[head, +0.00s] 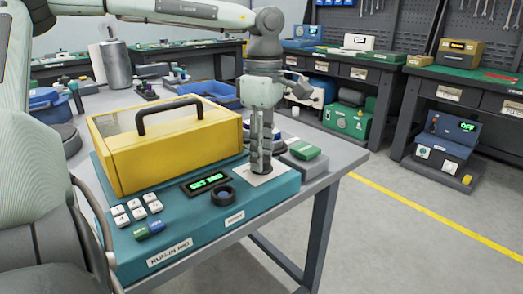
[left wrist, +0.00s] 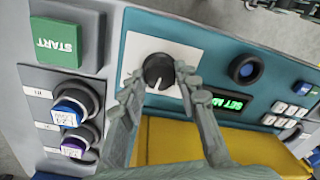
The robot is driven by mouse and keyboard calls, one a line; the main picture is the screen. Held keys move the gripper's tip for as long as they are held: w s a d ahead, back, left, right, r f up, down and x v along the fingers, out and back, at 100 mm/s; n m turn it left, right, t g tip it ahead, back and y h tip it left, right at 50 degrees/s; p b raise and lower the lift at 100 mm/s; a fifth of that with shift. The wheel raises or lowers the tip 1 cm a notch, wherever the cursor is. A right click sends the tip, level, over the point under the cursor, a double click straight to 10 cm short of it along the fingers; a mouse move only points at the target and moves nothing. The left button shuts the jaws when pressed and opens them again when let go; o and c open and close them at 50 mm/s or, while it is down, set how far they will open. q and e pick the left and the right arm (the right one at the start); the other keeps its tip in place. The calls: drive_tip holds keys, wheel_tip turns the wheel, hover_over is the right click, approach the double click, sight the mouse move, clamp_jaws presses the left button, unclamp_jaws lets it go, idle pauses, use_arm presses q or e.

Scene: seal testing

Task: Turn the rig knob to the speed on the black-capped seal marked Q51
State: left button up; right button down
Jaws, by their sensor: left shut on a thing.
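The rig (head: 210,228) is a teal box with a yellow cover on the near table. Its knob (left wrist: 158,70) is black with a white pointer line, on a white plate. My left gripper (head: 258,170) points down over that plate; its fingers hide the knob in the head view. In the left wrist view the gripper (left wrist: 162,84) is shut on the knob, one finger on each side. The rig's green display (head: 206,183) starts with "SET"; the rest is unclear. I cannot make out a black-capped seal marked Q51. My right gripper is not in view.
A green START button (left wrist: 58,44) and two sockets with a blue-capped piece (left wrist: 68,110) and a purple-capped piece (left wrist: 75,146) sit beside the knob. The yellow cover (head: 165,150) stands close to my gripper. A blue tray (head: 210,93) lies behind.

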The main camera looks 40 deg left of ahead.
sight(264, 158)
use_arm(q)
drive_tip(key=shift+m, duration=1.1)
drive_tip(key=o, duration=1.2)
drive_tip(key=shift+c, duration=0.2)
wheel_tip(264, 158, up, 12)
drive_tip(key=shift+w, duration=0.3)
drive_tip(key=shift+d, duration=0.1)
